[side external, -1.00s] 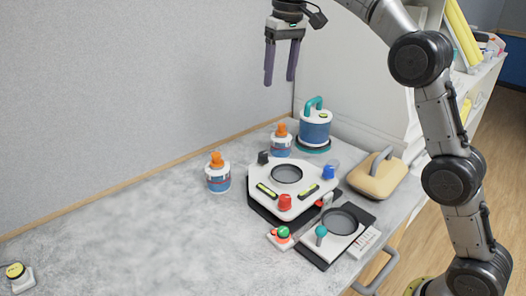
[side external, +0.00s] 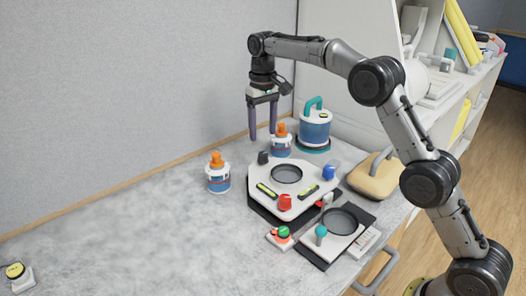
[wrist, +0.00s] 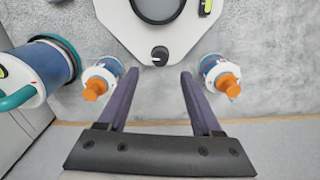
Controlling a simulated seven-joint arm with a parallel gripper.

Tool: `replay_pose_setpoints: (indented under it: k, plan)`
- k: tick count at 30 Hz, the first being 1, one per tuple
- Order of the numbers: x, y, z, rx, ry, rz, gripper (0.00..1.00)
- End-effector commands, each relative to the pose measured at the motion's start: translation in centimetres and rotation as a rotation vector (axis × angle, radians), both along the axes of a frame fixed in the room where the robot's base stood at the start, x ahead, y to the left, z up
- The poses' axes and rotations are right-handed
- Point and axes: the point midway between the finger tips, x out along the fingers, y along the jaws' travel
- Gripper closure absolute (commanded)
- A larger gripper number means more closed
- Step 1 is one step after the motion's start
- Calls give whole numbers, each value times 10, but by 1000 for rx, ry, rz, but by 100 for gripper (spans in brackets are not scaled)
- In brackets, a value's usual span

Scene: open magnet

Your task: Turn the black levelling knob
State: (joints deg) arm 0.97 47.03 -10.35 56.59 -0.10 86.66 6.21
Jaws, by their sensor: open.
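The black levelling knob (side external: 263,158) stands at the back left corner of the white levelling platform (side external: 270,178). In the wrist view the knob (wrist: 159,55) is at the top middle, on the platform's near edge, with a small pale mark on it. My gripper (side external: 263,137) is open and empty, pointing down above and slightly behind the knob. In the wrist view its two dark purple fingers (wrist: 155,74) reach toward the knob, with the knob beyond the tips and roughly centred between them. The fingers do not touch the knob.
Orange-capped bottles (side external: 281,141) (side external: 217,176) stand near the knob, one on each side in the wrist view. A blue canister (side external: 314,129) with a teal handle stands behind. Red (side external: 285,203) and blue (side external: 329,172) knobs sit on the platform's other corners.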

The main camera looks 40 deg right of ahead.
Motion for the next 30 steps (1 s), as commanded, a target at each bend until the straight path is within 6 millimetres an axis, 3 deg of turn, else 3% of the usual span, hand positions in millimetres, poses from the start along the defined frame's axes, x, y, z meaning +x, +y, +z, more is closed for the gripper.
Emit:
replay_pose_setpoints:
  k: [6,12,25,30]
  plan:
    - [-1,0,-43,0,5,0,34]
    - [0,0,-67,0,3,0,34]
    - [0,0,-76,0,1,0,34]
    - [0,0,-76,0,1,0,64]
